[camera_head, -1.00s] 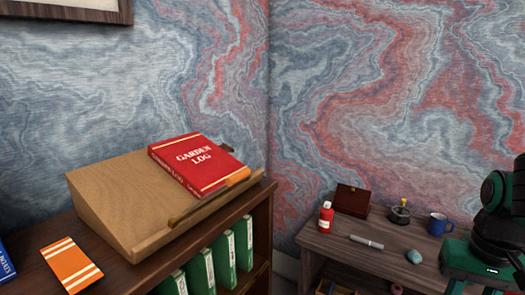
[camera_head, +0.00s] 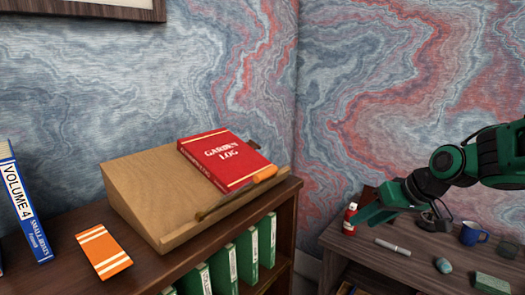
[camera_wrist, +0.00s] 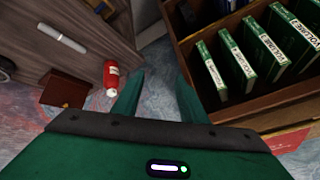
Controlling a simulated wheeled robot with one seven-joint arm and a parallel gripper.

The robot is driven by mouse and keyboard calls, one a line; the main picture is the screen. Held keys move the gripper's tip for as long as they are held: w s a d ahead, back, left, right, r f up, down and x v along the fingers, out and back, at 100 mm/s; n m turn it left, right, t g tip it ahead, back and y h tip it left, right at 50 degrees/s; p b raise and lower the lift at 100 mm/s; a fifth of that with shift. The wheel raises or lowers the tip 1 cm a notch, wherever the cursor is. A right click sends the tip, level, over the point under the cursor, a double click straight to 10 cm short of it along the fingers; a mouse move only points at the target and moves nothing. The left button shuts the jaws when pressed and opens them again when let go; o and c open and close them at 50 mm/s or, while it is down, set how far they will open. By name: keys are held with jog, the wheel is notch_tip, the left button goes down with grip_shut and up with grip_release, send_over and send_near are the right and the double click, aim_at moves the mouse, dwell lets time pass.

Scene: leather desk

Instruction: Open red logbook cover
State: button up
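The red logbook (camera_head: 225,158), titled Garden Log, lies shut on a sloped wooden stand (camera_head: 135,192) on top of the bookcase. A tool with an orange handle (camera_head: 265,174) lies along the stand's lower ledge, below the book. My gripper (camera_head: 368,213) is to the right of the logbook, apart from it, in front of the desk's red bottle. In the wrist view my gripper (camera_wrist: 157,85) has its two green fingers spread with nothing between them. The logbook's pages are hidden under its cover.
An orange book (camera_head: 103,252) and a blue Volume 4 book (camera_head: 22,205) are left of the stand. Green binders (camera_head: 247,256) fill the shelf below. The desk (camera_head: 350,250) holds a red bottle (camera_head: 350,220), a pen (camera_head: 392,247) and a blue mug (camera_head: 472,233).

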jog(key=w+a+r+n+t+y, duration=0.1)
jog(key=w+a+r+y, duration=0.1)
jog(key=w+a, duration=0.35)
jog(key=n+t+y, duration=0.1)
jog(key=n+y, duration=0.2)
jog(key=y, duration=0.6)
send_near(260, 147)
jog(key=shift+s+d+f, duration=0.3)
jog(key=shift+d+f, duration=0.1)
jog(key=shift+d, duration=0.2)
jog(key=shift+s+d+f, duration=0.25)
jog(key=shift+d+f, duration=0.15)
jog(key=shift+d, duration=0.15)
jog(key=shift+w+r+y, duration=0.15)
jog(key=shift+r+y, duration=0.25)
jog(key=shift+n, duration=0.3)
jog(key=x, duration=1)
jog(key=shift+w+a+r, duration=0.1)
jog(key=shift+w+a, duration=0.05)
jog(key=shift+a, duration=0.15)
grip_shut()
